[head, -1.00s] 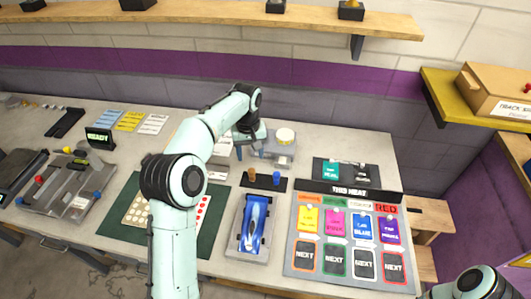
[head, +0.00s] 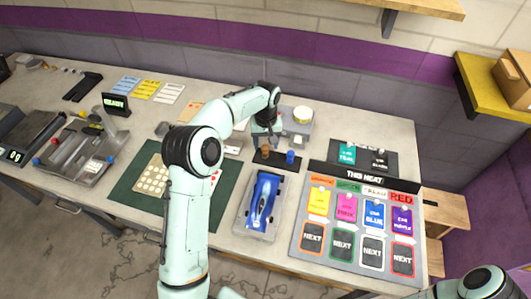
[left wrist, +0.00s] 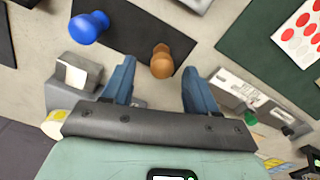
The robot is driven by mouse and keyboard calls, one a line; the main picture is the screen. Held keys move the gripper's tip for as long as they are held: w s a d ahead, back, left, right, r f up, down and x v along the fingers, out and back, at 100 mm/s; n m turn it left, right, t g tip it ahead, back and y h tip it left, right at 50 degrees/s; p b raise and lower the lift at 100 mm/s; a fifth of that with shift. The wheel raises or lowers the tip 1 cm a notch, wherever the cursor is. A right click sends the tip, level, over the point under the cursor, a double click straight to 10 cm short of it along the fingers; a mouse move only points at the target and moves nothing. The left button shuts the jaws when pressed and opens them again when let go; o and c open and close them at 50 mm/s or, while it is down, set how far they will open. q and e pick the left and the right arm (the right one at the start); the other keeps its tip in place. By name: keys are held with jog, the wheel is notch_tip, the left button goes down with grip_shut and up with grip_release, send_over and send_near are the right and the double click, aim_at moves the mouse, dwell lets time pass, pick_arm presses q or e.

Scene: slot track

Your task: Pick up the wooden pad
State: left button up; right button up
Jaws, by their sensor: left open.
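The wooden pad appears to be the brown, round-topped knob (head: 265,152) standing on a black mat (head: 256,162) beside a blue one. In the left wrist view the brown knob (left wrist: 161,61) lies just beyond the fingertips, about midway between them. My left gripper (head: 273,134) hangs just behind the knob in the head view. The left wrist view shows its two blue fingers (left wrist: 159,68) apart with nothing between them. The knob's base is partly hidden. My right gripper is out of view.
A blue knob (head: 290,157) stands close by on the same mat; it also shows in the left wrist view (left wrist: 86,27). A grey device with a cream round top (head: 303,114) is behind. A blue car (head: 262,200) sits on a tray in front. A green mat (head: 130,188) lies left.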

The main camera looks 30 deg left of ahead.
pick_arm(q)
jog(key=shift+s+a+f, duration=0.1)
jog(key=shift+s+f, duration=0.1)
jog(key=shift+f, duration=1)
jog(key=shift+w+f, duration=0.1)
jog(key=shift+f, duration=0.1)
grip_shut()
jog(key=shift+r, duration=0.1)
